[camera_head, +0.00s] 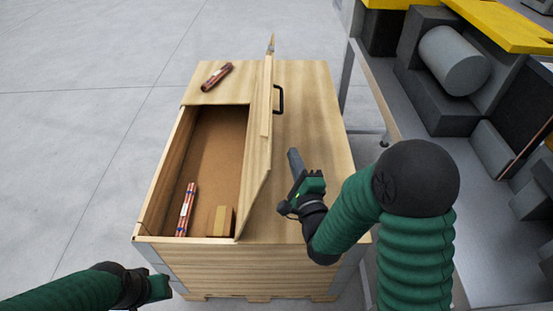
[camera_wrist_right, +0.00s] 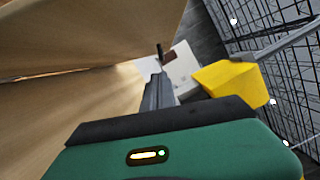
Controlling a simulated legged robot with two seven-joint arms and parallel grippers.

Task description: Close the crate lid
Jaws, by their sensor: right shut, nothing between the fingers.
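The wooden crate (camera_head: 240,257) stands in front of me with its left compartment open. Its lid (camera_head: 258,160) stands raised, near upright, along the right side of the opening. A black handle (camera_head: 279,101) is on the lid's right face. My right gripper (camera_head: 294,162) is shut and empty, over the crate's right top, to the right of the lid and apart from it in the head view. In the right wrist view, the gripper's fingers (camera_wrist_right: 158,90) point along a wooden surface. My left gripper (camera_head: 160,287) is at the crate's front left corner; its fingers are not clear.
A bundle of copper tubes (camera_head: 187,207) and a small cardboard box (camera_head: 223,220) lie inside the crate. Another copper bundle (camera_head: 217,76) lies on the crate's back top. A metal shelf with grey and yellow items (camera_head: 480,180) stands at the right. The floor at left is clear.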

